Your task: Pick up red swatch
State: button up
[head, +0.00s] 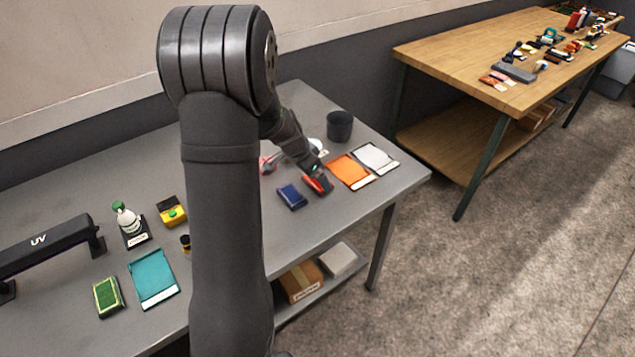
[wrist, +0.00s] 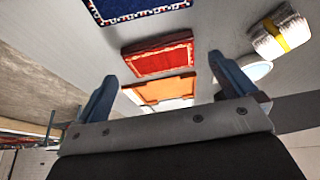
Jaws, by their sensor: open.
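The red swatch (head: 318,185) lies on the grey table beside the blue swatch (head: 291,197), partly hidden by my gripper in the head view. In the wrist view the red swatch (wrist: 157,60) is a flat red piece with a patterned edge, lying between and beyond my finger tips. My gripper (wrist: 163,70) is open with nothing between its fingers. In the head view my gripper (head: 313,172) is over or just beside the red swatch; its height above it is hard to tell.
An orange tray (head: 348,172) and a white tray (head: 376,158) lie to the right. A dark cup (head: 339,127) stands behind. The blue swatch shows in the wrist view (wrist: 135,10), with a white banded bundle (wrist: 275,37) at right. Bare table lies in front.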

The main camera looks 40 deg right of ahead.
jog(key=shift+x, duration=1.4)
jog(key=shift+c, duration=0.2)
jog(key=c, duration=0.9)
jog(key=shift+o, duration=0.2)
jog(key=shift+r, duration=0.1)
